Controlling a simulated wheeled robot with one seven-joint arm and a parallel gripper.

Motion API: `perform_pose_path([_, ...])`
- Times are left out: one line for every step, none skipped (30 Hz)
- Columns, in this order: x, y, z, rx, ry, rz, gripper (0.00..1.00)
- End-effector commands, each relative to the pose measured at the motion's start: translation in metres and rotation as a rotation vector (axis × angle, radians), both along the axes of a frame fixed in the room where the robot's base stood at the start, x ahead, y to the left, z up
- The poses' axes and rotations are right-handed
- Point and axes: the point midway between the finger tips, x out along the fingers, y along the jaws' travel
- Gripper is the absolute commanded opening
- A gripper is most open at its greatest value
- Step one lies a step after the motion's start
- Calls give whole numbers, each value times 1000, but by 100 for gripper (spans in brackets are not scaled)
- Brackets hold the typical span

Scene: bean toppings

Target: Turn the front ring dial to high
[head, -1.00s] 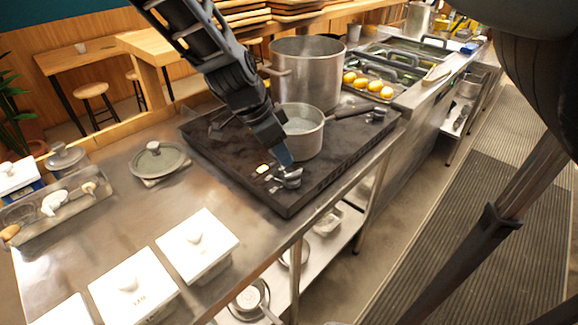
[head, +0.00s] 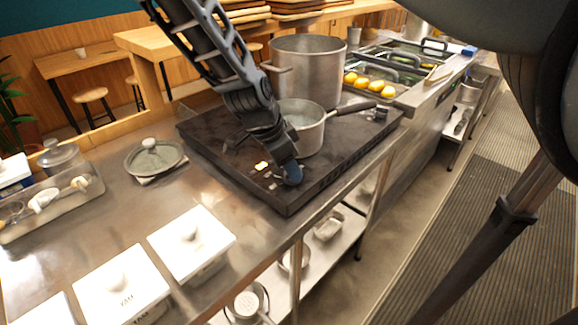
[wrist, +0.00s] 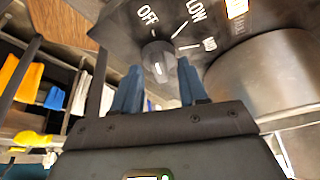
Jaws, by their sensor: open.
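I cannot tell which label the mark points to. My gripper (wrist: 160,82) is open, its blue fingers left and right of the dial. I cannot tell whether they touch it. In the head view my gripper (head: 290,173) is at the stove's front edge and hides the dial.
A small saucepan (head: 308,128) stands on the stove close behind my gripper, its handle pointing right. A large pot (head: 308,70) stands behind it. Another dial (head: 381,113) is farther right. White lidded boxes (head: 192,240) stand on the counter at the lower left.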

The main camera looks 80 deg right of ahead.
Motion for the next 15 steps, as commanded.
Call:
perform_pose_path([0, 0, 0, 0, 0, 0, 43])
perform_pose_path([0, 0, 0, 0, 0, 0, 40])
perform_pose_path([0, 0, 0, 0, 0, 0, 36])
perform_pose_path([0, 0, 0, 0, 0, 0, 33])
perform_pose_path([0, 0, 0, 0, 0, 0, 30])
perform_pose_path([0, 0, 0, 0, 0, 0, 26])
perform_pose_path([0, 0, 0, 0, 0, 0, 23])
perform_pose_path([0, 0, 0, 0, 0, 0, 21])
perform_pose_path([0, 0, 0, 0, 0, 0, 17])
perform_pose_path([0, 0, 0, 0, 0, 0, 14])
perform_pose_path([0, 0, 0, 0, 0, 0, 11])
perform_pose_path([0, 0, 0, 0, 0, 0, 7])
perform_pose_path([0, 0, 0, 0, 0, 0, 4])
perform_pose_path([0, 0, 0, 0, 0, 0, 1])
perform_pose_path([0, 0, 0, 0, 0, 0, 0])
